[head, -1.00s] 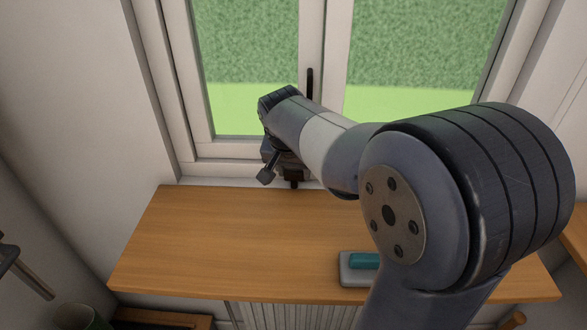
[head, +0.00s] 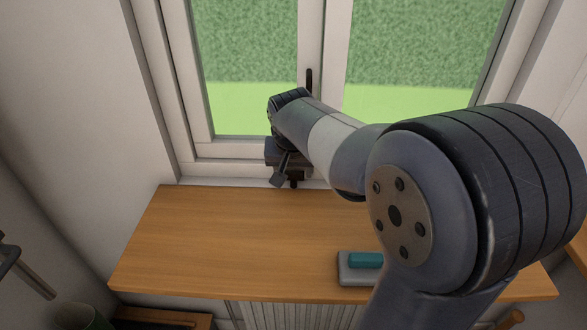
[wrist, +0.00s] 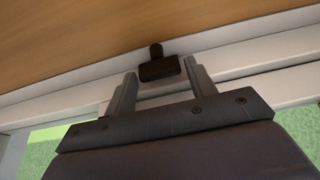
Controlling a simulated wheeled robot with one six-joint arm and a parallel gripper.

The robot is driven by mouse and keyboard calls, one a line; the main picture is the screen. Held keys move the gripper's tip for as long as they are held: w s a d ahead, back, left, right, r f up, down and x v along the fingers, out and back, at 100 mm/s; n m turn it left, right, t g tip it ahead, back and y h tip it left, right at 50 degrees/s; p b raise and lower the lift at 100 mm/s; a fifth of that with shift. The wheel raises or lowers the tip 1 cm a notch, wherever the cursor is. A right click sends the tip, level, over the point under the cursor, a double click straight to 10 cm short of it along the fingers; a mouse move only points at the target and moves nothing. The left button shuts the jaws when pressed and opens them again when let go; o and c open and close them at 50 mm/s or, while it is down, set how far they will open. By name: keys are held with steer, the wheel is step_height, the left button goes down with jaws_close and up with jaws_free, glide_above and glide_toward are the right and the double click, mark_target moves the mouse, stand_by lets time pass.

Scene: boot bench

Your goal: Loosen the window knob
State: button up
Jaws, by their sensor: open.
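The window knob (wrist: 158,70) is a small dark block with a short stem, at the foot of the white window frame. In the wrist view it sits between and just beyond the tips of my gripper (wrist: 160,67), with a gap on each side. My gripper's two fingers are apart and hold nothing. In the head view my gripper (head: 290,168) is low in front of the window frame, and my arm hides most of it. A small dark part, likely the knob (head: 294,184), shows just below it.
A dark upright window handle (head: 309,80) is on the middle post above my wrist. The wooden bench top (head: 220,240) lies below, mostly clear on the left. A grey and teal block (head: 360,268) rests near its front edge, partly behind my arm.

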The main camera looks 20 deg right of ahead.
steer(key=shift+r, duration=0.1)
steer(key=v, duration=1)
steer(key=shift+r, duration=0.3)
steer(key=shift+s, duration=0.15)
steer(key=x, duration=1)
steer(key=shift+f, duration=0.35)
steer(key=shift+w+f, duration=0.15)
steer(key=shift+w, duration=0.05)
steer(key=shift+s+m, duration=0.1)
steer(key=shift+m, duration=0.3)
steer(key=shift+n, duration=0.3)
